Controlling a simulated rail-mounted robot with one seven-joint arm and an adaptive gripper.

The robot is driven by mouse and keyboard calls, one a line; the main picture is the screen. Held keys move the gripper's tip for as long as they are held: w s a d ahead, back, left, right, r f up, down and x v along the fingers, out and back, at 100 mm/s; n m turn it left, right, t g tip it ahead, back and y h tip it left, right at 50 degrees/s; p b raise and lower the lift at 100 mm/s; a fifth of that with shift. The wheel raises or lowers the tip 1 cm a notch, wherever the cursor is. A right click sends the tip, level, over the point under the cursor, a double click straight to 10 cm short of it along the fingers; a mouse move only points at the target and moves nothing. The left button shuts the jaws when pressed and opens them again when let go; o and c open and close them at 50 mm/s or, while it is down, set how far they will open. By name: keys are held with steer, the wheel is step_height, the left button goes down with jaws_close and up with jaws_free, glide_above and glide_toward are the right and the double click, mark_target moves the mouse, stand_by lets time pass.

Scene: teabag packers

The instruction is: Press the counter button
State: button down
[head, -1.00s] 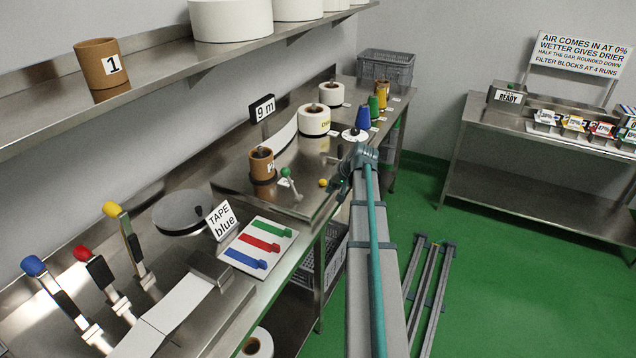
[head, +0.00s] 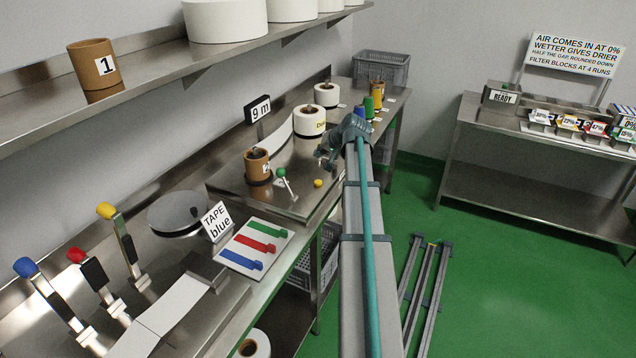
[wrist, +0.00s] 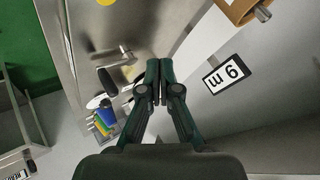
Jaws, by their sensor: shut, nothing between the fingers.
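A small round yellow button (head: 318,183) stands on the steel bench top, right of a lever with a green knob (head: 281,172). I cannot tell for sure that it is the counter button. A yellow round thing (wrist: 106,2) is cut off by the top edge of the wrist view. A black display reading "9 m" (head: 260,108) stands at the back of the bench; it also shows in the wrist view (wrist: 226,74). My gripper (head: 326,158) is shut and empty, above the bench and beyond the yellow button. Its fingers (wrist: 153,68) are together in the wrist view.
Three levers (head: 125,240) are at the near left. A shelf (head: 150,100) overhangs the back.

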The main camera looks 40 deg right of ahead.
mark_target(319, 182)
steer(key=shift+f+b, duration=2.1)
steer(key=shift+f, duration=2.25)
steer(key=shift+f, duration=0.15)
steer(key=shift+f+b, duration=0.3)
steer(key=shift+b, duration=0.05)
steer(key=shift+f+b, duration=0.3)
steer(key=shift+f, duration=0.25)
steer(key=shift+r, duration=0.1)
steer(key=shift+r+p, duration=0.4)
steer(key=shift+r, duration=0.5)
steer(key=shift+r+p, duration=1.15)
steer(key=shift+r, duration=1.35)
